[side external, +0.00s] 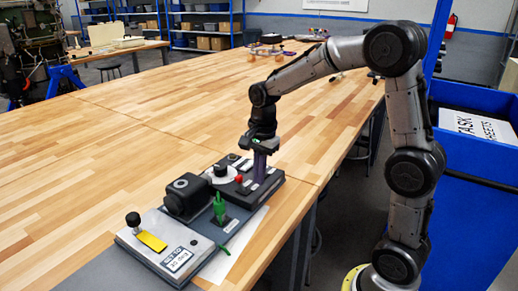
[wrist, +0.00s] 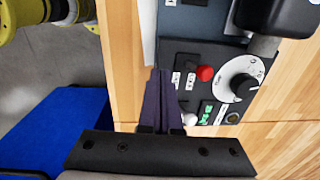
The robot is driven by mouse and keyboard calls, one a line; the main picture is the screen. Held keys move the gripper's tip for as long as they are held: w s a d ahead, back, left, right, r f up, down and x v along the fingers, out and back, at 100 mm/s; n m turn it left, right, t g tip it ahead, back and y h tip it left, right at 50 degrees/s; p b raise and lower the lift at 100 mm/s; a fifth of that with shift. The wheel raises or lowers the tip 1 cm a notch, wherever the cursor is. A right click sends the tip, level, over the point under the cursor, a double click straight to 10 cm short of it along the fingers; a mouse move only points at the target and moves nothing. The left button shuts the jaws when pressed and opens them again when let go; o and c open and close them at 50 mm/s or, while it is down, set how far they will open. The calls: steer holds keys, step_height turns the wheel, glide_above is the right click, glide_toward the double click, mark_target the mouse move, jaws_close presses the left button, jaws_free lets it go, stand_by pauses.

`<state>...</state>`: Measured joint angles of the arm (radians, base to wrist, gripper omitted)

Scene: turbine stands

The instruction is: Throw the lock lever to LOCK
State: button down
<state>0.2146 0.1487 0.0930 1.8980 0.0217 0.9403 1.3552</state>
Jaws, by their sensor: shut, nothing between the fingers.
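My gripper (side external: 262,170) is shut and empty, pointing down over the far right end of the control panel (side external: 262,192). In the wrist view its dark purple fingers (wrist: 160,98) lie together at the panel's edge. A white ball knob (wrist: 190,119) sits just right of the fingers, partly hidden; I cannot tell whether they touch. It may belong to the lock lever, but no LOCK marking is readable. Beside it are a red button (wrist: 205,73) and a white dial (wrist: 243,80). The red button also shows in the side view (side external: 239,179).
A black motor-like housing (side external: 187,197) and a green upright part (side external: 219,206) stand left of the panel. A grey box with a black knob (side external: 133,219) and yellow plate (side external: 152,242) is at front left. A blue bin (side external: 470,165) stands right.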

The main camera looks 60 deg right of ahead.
step_height(320, 180, up, 11)
steer(key=shift+s+f, duration=0.15)
steer(key=shift+s, duration=0.25)
steer(key=shift+a, duration=0.1)
steer(key=s+a+r+n+t, duration=0.2)
steer(key=s+a+r+n, duration=0.25)
steer(key=s, duration=0.55)
steer(key=s+a+f+n+t, duration=0.2)
steer(key=s+f+n, duration=0.6)
steer(key=n, duration=0.5)
steer(key=shift+s+a+f+n+t, duration=0.15)
steer(key=shift+s+a+n+t, duration=0.25)
steer(key=shift+s, duration=0.3)
